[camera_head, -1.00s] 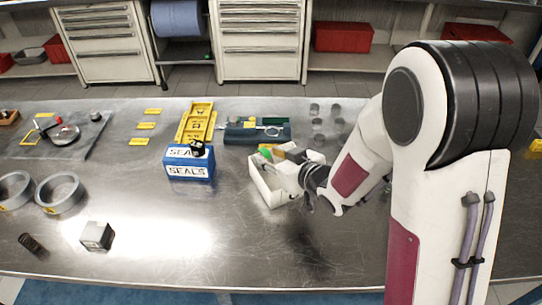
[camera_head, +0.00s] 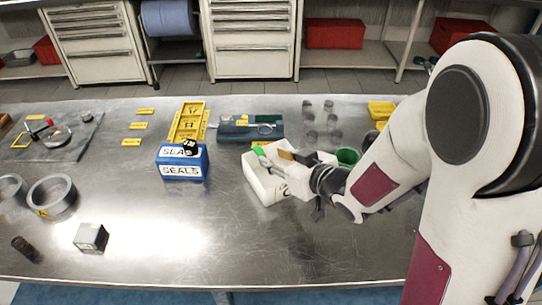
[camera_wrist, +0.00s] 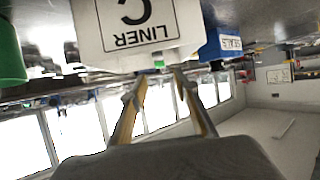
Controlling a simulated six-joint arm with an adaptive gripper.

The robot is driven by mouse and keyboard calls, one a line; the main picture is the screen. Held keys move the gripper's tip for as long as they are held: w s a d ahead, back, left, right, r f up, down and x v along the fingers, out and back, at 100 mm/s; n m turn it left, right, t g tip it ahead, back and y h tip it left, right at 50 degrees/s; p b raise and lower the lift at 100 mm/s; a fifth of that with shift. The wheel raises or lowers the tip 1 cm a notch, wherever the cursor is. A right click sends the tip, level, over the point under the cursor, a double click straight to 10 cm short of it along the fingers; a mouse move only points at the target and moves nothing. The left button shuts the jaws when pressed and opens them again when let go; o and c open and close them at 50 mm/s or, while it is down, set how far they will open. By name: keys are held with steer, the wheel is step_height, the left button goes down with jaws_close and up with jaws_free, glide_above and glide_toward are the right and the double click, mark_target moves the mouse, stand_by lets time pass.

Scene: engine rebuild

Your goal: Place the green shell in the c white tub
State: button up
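The white tub (camera_head: 262,188) stands on the steel table at the centre in the head view. In the wrist view the white tub (camera_wrist: 150,45) shows an upside-down "LINER C" label. The green shell (camera_head: 260,151) is a small green piece at the tub's far left, seemingly inside it; its lower part is hidden. In the wrist view the green shell (camera_wrist: 159,63) shows small, just beyond and between the fingertips. My gripper (camera_head: 278,160) reaches over the tub from the right. In the wrist view my gripper (camera_wrist: 160,76) has its fingers apart, with nothing clearly gripped.
A blue SEALS box (camera_head: 182,164) stands left of the tub. A green cup (camera_head: 348,156) is right of it, by my arm. A teal tray (camera_head: 250,130) and yellow rack (camera_head: 188,122) lie behind. The table in front of the tub is clear.

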steer(key=shift+v, duration=0.85)
stand_by(0.3)
steer(key=s+d+r+m+h, duration=0.1)
steer(key=s+d+r+h, duration=0.15)
steer(key=d, duration=0.25)
steer(key=s+d+r+m+g+h, duration=0.1)
steer(key=s+d+r+m+h, duration=0.1)
steer(key=d+r+h, duration=0.15)
steer(key=s+d+r+m+h, duration=0.1)
steer(key=s+d+r+h, duration=0.15)
steer(key=d, duration=0.35)
steer(key=s+r+m+g+y, duration=0.1)
steer(key=s+g, duration=0.3)
steer(key=s, duration=1.5)
steer(key=shift+a+m, duration=0.35)
steer(key=shift+m, duration=0.55)
